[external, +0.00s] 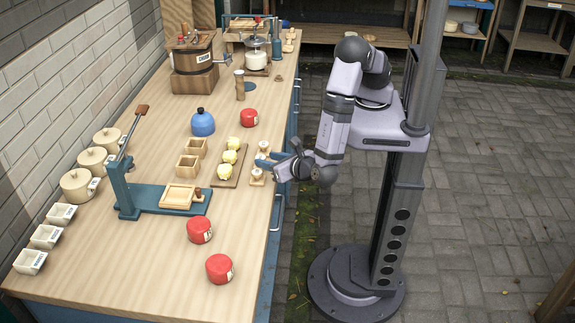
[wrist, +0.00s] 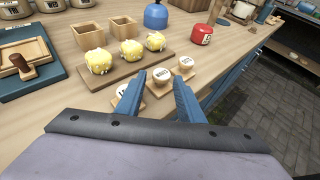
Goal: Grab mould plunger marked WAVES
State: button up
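Three small round wooden mould plungers with white labelled tops stand in a row in the wrist view: the far plunger (wrist: 186,62), the middle plunger (wrist: 162,74) and the near plunger (wrist: 122,89). The label lettering is too small to read, so I cannot tell which is marked WAVES. One plunger (external: 257,176) also shows in the external view near the table's front edge. My gripper (wrist: 158,80) is open and empty, its two blue fingers apart and pointing toward the row. In the external view my gripper (external: 268,164) hides part of the row.
A wooden board with several yellow butter pats (wrist: 130,50) lies just beyond the plungers. Two open wooden moulds (external: 188,167), a blue lidded pot (external: 203,123), a blue lever press (external: 125,190) and red tins (external: 199,230) stand around.

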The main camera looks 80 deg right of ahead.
aim_at(261, 158)
jog(key=shift+w+d, duration=0.2)
jog(key=p+x, duration=0.2)
jog(key=x, duration=0.1)
jog(key=shift+d+f, duration=0.15)
jog(key=shift+d, duration=0.2)
jog(key=shift+w+d+f+p, duration=0.35)
jog(key=shift+w+d+p, duration=0.05)
jog(key=shift+w, duration=0.1)
jog(key=c, duration=0.8)
